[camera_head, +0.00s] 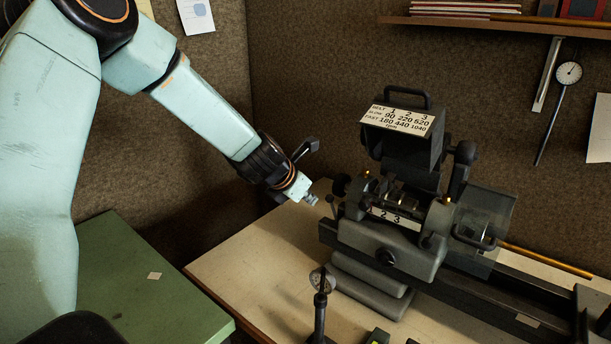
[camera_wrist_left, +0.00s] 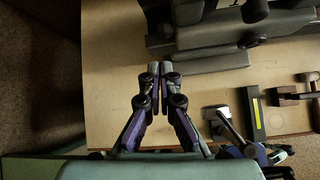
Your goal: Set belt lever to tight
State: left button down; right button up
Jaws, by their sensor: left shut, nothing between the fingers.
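The lathe headstock (camera_head: 388,248) stands on the bench, with its belt cover (camera_head: 405,143) raised and a speed plate on top. Stepped pulleys show below the cover, above a 1-2-3 label. A dark upright arm with a rounded end (camera_head: 461,165) stands behind the headstock at the right; I cannot tell whether it is the belt lever or how it is set. My left gripper (camera_head: 313,200) is shut and empty, just left of the headstock and apart from it. In the left wrist view its fingertips (camera_wrist_left: 159,66) are together over the bench.
A green surface (camera_head: 145,285) lies at the left. The pale bench top (camera_head: 262,265) is clear between.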

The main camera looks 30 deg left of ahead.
pick_arm(q)
jog(key=s+d+f+m+g+b, duration=0.1)
jog(key=s+d+f+m+b, duration=0.2)
jog(key=s+f+m, duration=0.2)
jog(key=s+d+f+m+g+b, duration=0.1)
jog(key=s+d+f+m+b, duration=0.2)
jog(key=s+f+m, duration=0.3)
jog(key=s+d+f+m+y+b, duration=0.1)
jog(key=s+f+m, duration=0.4)
jog(key=f+m, duration=0.7)
jog(key=shift+s+d+f+m+g+b, duration=0.1)
jog(key=shift+d+f+m+g+b, duration=0.1)
jog(key=shift+d+m+b, duration=0.35)
jog(key=shift+s+d+f+m+g+b, duration=0.1)
jog(key=shift+d+m+g+b, duration=0.1)
jog(key=shift+d+m+b, duration=0.3)
jog(key=s+d+f+m+g+b, duration=0.2)
jog(key=s+f+b, duration=0.5)
jog(key=s+f, duration=0.5)
jog(key=s+d+f+m+g+b, duration=0.3)
jog(key=s+f+b, duration=0.4)
jog(key=s+f, duration=0.6)
jog(key=m+g, duration=0.1)
jog(key=m, duration=0.1)
jog(key=shift+s+d+m+h, duration=0.2)
jog(key=shift+d+m+h, duration=0.1)
jog(key=shift+m+h, duration=0.1)
